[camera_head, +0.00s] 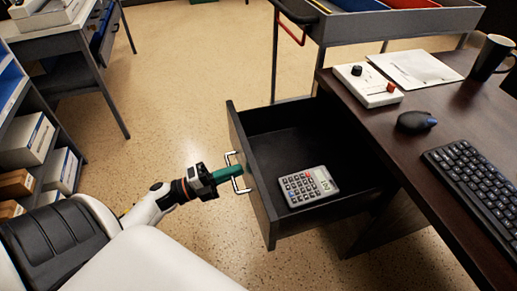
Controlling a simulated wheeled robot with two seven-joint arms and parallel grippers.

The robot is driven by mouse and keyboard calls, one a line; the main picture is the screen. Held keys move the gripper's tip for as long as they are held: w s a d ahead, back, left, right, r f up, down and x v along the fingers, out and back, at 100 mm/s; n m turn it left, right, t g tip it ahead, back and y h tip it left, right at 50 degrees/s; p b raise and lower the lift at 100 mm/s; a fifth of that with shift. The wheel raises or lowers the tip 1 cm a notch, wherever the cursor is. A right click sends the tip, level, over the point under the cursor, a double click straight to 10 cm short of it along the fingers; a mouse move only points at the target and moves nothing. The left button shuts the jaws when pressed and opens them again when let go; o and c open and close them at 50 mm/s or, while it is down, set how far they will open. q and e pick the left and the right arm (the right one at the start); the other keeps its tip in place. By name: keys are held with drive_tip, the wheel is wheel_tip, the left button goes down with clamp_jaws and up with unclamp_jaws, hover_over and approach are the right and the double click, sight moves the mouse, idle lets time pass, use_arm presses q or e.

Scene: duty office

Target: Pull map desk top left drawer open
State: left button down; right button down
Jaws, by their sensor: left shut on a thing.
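The drawer (262,205) of the dark-topped desk (420,150) on the right stands pulled out, so its dark inside shows. A grey calculator (308,187) lies in it. The drawer's front carries a pale bar handle (236,173). My left gripper (232,173) reaches in from the left and is shut on the handle, its green fingers at the bar. The fingertips are small here and partly hide the handle. My right gripper is not in view.
On the desk are a control box (367,85), papers (414,68), a mouse (416,121), a keyboard (478,186) and a mug (491,57). A trolley (400,24) stands behind. Shelves with boxes (27,140) stand at left. The floor between is clear.

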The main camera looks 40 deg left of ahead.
use_arm(q)
drive_tip(key=r+v, duration=0.1)
drive_tip(key=v, duration=0.5)
drive_tip(key=shift+s+a+p, duration=0.25)
drive_tip(key=shift+p, duration=0.05)
drive_tip(key=c, duration=1.9)
unclamp_jaws()
drive_tip(key=v, duration=1.2)
